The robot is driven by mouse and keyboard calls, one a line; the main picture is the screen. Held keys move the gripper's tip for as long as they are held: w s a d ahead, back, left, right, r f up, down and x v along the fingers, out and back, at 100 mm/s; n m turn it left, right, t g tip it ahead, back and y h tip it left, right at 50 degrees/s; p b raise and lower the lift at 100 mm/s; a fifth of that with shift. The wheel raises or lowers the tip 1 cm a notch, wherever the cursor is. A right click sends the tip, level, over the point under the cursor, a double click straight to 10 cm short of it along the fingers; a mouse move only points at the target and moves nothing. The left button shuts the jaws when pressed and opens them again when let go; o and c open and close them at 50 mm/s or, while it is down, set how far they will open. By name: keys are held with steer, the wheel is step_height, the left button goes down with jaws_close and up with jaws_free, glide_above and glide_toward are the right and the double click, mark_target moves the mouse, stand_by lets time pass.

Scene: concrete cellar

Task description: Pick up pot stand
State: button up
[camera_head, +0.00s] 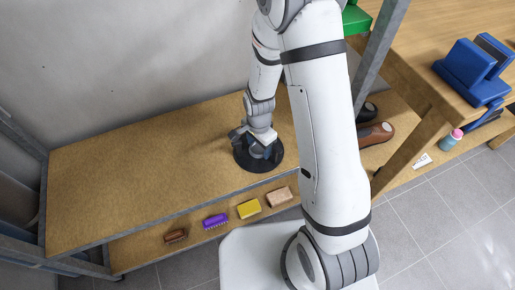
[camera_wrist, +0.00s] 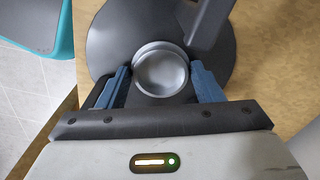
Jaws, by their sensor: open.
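The pot stand looks like a dark round disc (camera_head: 240,159) on the upper wooden shelf, under my gripper (camera_head: 258,149) in the head view. In the wrist view its wide grey base (camera_wrist: 108,42) fills the upper middle, with a raised round ring (camera_wrist: 161,73) at its centre. A dark upright piece (camera_wrist: 207,18) crosses the base at upper right. My gripper (camera_wrist: 160,67) is open, with one blue finger on each side of the ring. I cannot tell whether the fingers touch it. My gripper hides part of the stand in the head view.
The upper shelf (camera_head: 130,160) is bare to the left. Below lie a brown brush (camera_head: 175,236), a purple brush (camera_head: 215,221), a yellow sponge (camera_head: 248,208) and a beige block (camera_head: 279,197). Brown shoes (camera_head: 376,135) and a metal post (camera_head: 378,55) stand to the right.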

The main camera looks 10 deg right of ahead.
jaws_close()
stand_by(0.6)
